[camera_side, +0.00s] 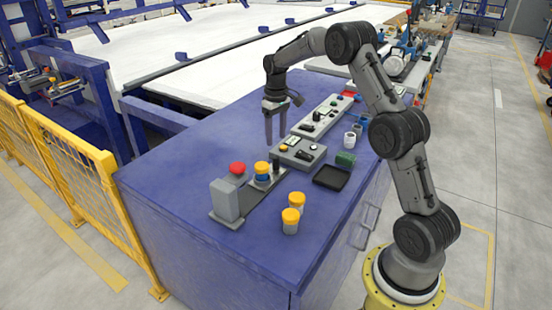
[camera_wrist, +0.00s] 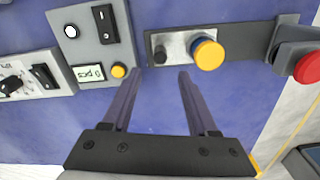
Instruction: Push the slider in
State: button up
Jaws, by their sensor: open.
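The slider (camera_wrist: 178,44) is a light metal plate on a dark rail, with a dark knob at its left end in the wrist view. A yellow-capped pipe piece (camera_wrist: 208,54) stands on it; in the side view, a blue part shows under the yellow cap (camera_side: 262,167). A bare stretch of rail (camera_wrist: 250,43) separates the slider from the grey housing (camera_side: 225,200). My gripper (camera_wrist: 160,75) is open and empty, pointing down. Its fingertips (camera_side: 276,142) appear near the knob end of the slider; the exact height gap cannot be told.
A red button (camera_side: 238,168) is by the housing. A grey control box (camera_side: 299,152) with a display stands by the slider's knob end, with another panel (camera_side: 320,117) behind. Two yellow-capped pieces (camera_side: 291,220), a black tray (camera_side: 331,178) and a green block (camera_side: 345,159) are nearby.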

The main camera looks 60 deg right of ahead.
aim_at(276, 157)
notch_tip(276, 157, down, 9)
jog(key=shift+f, duration=0.15)
dwell(0.4)
grip_shut()
dwell(1.2)
